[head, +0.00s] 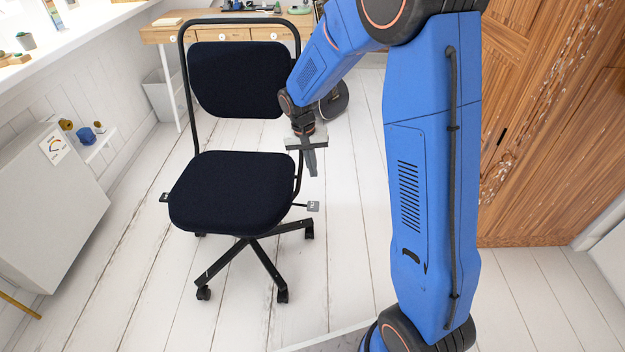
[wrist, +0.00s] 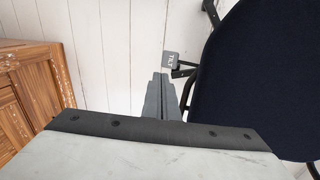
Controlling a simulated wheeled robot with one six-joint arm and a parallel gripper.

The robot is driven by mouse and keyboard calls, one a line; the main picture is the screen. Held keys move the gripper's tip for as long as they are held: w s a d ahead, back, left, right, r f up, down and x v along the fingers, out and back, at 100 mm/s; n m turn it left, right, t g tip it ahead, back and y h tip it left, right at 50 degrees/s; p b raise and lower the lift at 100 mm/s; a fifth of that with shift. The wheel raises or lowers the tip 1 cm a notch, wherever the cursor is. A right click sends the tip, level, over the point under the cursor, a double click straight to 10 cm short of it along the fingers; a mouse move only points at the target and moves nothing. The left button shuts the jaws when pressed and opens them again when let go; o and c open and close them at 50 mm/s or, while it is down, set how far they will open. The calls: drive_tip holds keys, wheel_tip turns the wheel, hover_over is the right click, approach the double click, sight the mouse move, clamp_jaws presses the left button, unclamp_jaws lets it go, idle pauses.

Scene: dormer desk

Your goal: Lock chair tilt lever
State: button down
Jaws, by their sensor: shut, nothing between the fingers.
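The chair (head: 232,190) has a dark blue seat and backrest on a black frame with a castor base. A tilt lever (head: 313,206) with a grey tab sticks out from under the right side of the seat. In the wrist view the tab (wrist: 170,59) carries the letters "TILT" on its face, just beyond my fingertips. Another lever (head: 165,197) sticks out on the seat's left side. My gripper (head: 312,172) is shut and empty, pointing down beside the seat's right edge, above the tilt lever and apart from it in the head view. The seat (wrist: 255,85) fills the right of the wrist view.
A wooden desk (head: 160,35) stands behind the chair, with a dark bag (head: 333,103) on the floor near it. A wooden cabinet (head: 540,120) is at the right, a grey cabinet (head: 50,210) at the left.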

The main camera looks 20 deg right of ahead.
drive_tip(key=shift+r, duration=0.9)
drive_tip(key=s+d+r+n+t+y, duration=0.15)
drive_tip(key=s+d+r, duration=0.25)
drive_tip(key=s+r, duration=1.15)
drive_tip(key=s+d+r+n+t, duration=0.1)
drive_tip(key=s+t, duration=0.1)
drive_tip(key=s, duration=0.7)
drive_tip(key=s+r+n+t, duration=0.1)
drive_tip(key=s+t, duration=0.1)
drive_tip(key=s, duration=0.7)
drive_tip(key=shift+s+d+r+n, duration=0.25)
drive_tip(key=shift+d+r+n, duration=0.1)
